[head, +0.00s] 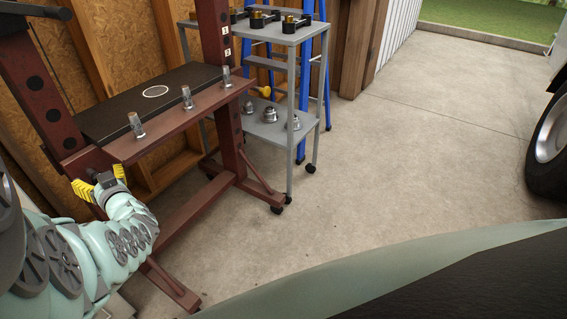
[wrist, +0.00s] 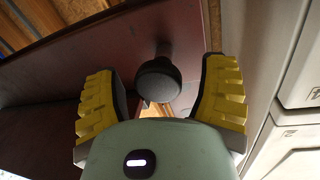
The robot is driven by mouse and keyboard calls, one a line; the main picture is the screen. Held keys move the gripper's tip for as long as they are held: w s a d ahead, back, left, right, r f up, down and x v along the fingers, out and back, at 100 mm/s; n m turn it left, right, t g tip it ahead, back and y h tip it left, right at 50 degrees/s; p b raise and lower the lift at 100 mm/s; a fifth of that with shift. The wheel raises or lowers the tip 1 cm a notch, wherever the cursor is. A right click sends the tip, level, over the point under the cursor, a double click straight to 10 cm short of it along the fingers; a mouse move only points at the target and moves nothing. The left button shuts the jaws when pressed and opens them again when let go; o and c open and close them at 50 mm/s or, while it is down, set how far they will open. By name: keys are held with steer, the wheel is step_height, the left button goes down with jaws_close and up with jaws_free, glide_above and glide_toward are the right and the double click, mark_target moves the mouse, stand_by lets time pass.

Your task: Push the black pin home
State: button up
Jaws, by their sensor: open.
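The black pin (wrist: 158,80) shows in the wrist view as a round dark head on a short shaft. It sticks out from the dark red steel of the press frame (wrist: 120,45). My gripper (head: 100,181) is open, with one yellow-padded finger on each side of the pin head. I see a gap on both sides of the head, and it is not gripped. In the head view my gripper is at the lower left, by the frame's near upright, and I cannot clearly make out the pin there. How deep the pin sits is hidden.
A black plate (head: 110,108) with a white ring lies on the press bed, beside three metal pins (head: 187,97) along its front edge. A grey wheeled cart (head: 283,35) stands behind. A car tyre (head: 548,140) is at right. The concrete floor (head: 400,140) between is clear.

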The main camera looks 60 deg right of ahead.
steer(key=shift+s, duration=0.1)
steer(key=s+a, duration=0.1)
steer(key=s, duration=1.1)
steer(key=shift+a, duration=0.15)
stand_by(0.5)
stand_by(0.3)
